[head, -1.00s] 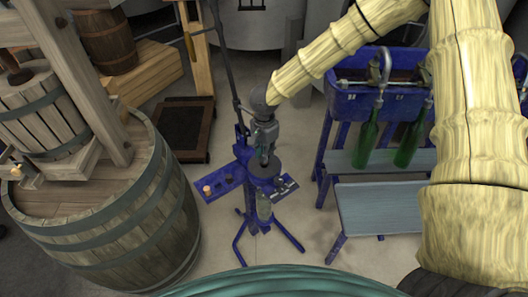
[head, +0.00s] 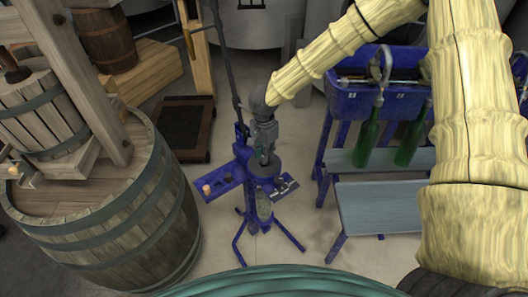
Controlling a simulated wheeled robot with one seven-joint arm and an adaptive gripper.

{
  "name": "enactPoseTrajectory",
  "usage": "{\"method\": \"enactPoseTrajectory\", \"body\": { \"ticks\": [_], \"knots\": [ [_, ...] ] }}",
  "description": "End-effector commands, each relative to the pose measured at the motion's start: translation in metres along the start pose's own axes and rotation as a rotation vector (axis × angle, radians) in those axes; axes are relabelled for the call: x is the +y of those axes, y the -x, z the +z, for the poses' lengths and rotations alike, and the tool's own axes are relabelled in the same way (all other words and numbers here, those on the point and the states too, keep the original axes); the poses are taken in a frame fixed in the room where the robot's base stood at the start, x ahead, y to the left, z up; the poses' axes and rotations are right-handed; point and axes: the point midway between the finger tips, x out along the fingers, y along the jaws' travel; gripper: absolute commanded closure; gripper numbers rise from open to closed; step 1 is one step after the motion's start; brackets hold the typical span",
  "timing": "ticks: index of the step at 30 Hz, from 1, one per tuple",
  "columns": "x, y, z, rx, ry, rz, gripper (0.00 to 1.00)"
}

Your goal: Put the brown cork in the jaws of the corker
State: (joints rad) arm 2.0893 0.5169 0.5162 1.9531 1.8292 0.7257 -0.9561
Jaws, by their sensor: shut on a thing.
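The corker (head: 240,150) is a blue stand with a tall dark lever, standing on splayed blue legs in the middle of the head view. A clear bottle (head: 264,208) stands upright in it. My gripper (head: 264,158) points down right over the corker's round grey head (head: 263,171), where the jaws are. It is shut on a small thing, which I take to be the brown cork. The fingers hide nearly all of it, and I cannot tell whether it touches the jaws.
A blue side tray (head: 222,185) on the corker holds a pale tan cork (head: 207,189) and small dark items. A barrel (head: 110,225) stands to the left. A blue filler (head: 345,103) with green bottles (head: 366,143) stands to the right. The tall lever (head: 228,75) rises close behind my gripper.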

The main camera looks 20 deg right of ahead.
Motion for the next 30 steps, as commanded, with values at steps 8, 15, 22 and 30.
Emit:
{"method": "enactPoseTrajectory", "body": {
  "ticks": [8,15,22,30],
  "knots": [
    [0.000,-0.004,0.000,0.000,0.000,0.000,0.94],
    [0.000,-0.008,0.000,0.000,0.000,0.000,0.94],
    [0.000,-0.012,0.000,0.000,-0.001,0.000,0.94],
    [0.000,-0.016,0.000,-0.001,-0.001,0.001,0.94]
  ]
}}
